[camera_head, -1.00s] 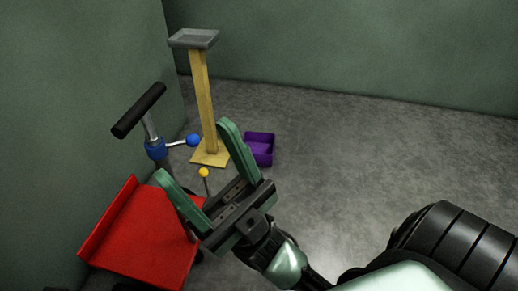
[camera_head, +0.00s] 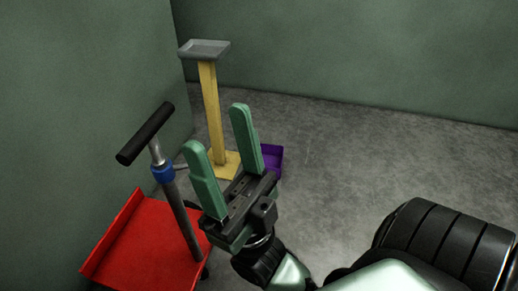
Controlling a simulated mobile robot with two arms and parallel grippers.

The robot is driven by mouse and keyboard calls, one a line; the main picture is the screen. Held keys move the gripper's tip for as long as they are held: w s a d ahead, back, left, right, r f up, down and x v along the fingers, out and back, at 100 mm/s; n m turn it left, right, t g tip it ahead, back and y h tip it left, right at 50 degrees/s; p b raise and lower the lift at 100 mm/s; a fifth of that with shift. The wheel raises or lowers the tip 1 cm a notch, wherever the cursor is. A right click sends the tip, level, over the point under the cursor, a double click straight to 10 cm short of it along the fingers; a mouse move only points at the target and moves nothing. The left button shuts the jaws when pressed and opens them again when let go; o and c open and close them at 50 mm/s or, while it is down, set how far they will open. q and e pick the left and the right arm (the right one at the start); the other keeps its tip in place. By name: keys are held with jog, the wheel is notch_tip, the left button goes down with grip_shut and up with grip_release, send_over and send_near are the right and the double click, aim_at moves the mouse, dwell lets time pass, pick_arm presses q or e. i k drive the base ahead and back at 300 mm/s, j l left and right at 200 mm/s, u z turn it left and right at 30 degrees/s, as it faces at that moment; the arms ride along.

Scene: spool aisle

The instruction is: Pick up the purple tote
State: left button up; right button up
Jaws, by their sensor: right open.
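The purple tote (camera_head: 273,155) sits on the floor beside the base of a yellow post. My left gripper is not in view.
A yellow post (camera_head: 212,115) with a grey tray (camera_head: 204,49) on top stands behind the gripper. A red cart (camera_head: 150,245) with a black-handled upright (camera_head: 147,133) stands at the left, near the green wall. The grey floor to the right (camera_head: 380,160) is clear.

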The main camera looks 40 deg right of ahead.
aim_at(273, 155)
jog(key=z, duration=0.45)
jog(key=l+z, duration=0.15)
jog(key=z, duration=0.25)
jog(key=i+z, duration=0.1)
jog(key=z, duration=0.35)
